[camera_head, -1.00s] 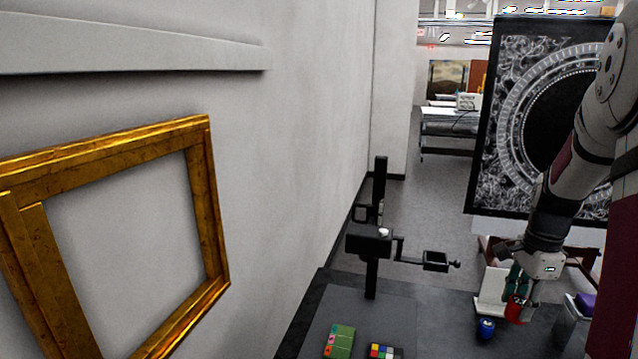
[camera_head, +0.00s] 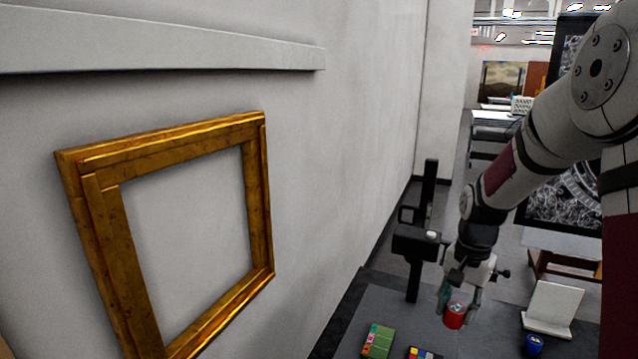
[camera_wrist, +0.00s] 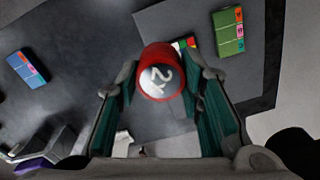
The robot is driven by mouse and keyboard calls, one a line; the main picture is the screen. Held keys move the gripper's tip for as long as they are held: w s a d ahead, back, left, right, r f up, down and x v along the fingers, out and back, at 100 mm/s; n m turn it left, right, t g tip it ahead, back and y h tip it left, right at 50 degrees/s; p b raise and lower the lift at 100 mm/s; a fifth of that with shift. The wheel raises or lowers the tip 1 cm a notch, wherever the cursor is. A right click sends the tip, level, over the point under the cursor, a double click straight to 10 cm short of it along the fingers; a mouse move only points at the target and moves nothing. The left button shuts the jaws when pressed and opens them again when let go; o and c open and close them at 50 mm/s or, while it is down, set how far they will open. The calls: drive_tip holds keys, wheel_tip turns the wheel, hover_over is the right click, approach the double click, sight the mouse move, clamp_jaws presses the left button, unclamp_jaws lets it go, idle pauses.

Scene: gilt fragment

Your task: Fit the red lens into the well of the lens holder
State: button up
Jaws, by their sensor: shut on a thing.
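The red lens (camera_head: 455,316) is a short red cylinder; its pale top face with a "2x" mark shows in the wrist view (camera_wrist: 160,82). My gripper (camera_head: 460,300) is shut on it, with the green-padded fingers on either side, and holds it above the dark table. The lens holder (camera_head: 415,243) is a black upright stand with a side arm, behind my gripper in the head view. My wrist hides most of its side arm and the well; a small end knob (camera_head: 504,273) shows to the right. The holder cannot be made out in the wrist view.
A green box (camera_head: 378,340) and a colour chart (camera_head: 425,354) lie on the table at the front. A blue lens (camera_head: 534,344) and a white stand (camera_head: 552,308) are to the right. A gilt frame (camera_head: 85,230) hangs on the left wall. A blue box (camera_wrist: 27,68) shows in the wrist view.

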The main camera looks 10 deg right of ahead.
drive_tip(key=w+a+f+n, duration=0.1)
drive_tip(key=w+a+n, duration=0.3)
drive_tip(key=a, duration=0.4)
drive_tip(key=w+a+f+n, duration=0.1)
drive_tip(key=w+a+n, duration=0.4)
drive_tip(key=a+n, duration=0.1)
drive_tip(key=shift+w+a+f, duration=0.25)
drive_tip(key=shift+a, duration=0.6)
drive_tip(key=w+f+b, duration=1)
drive_tip(key=w, duration=0.1)
drive_tip(key=shift+s+d, duration=0.1)
drive_tip(key=shift+s, duration=0.05)
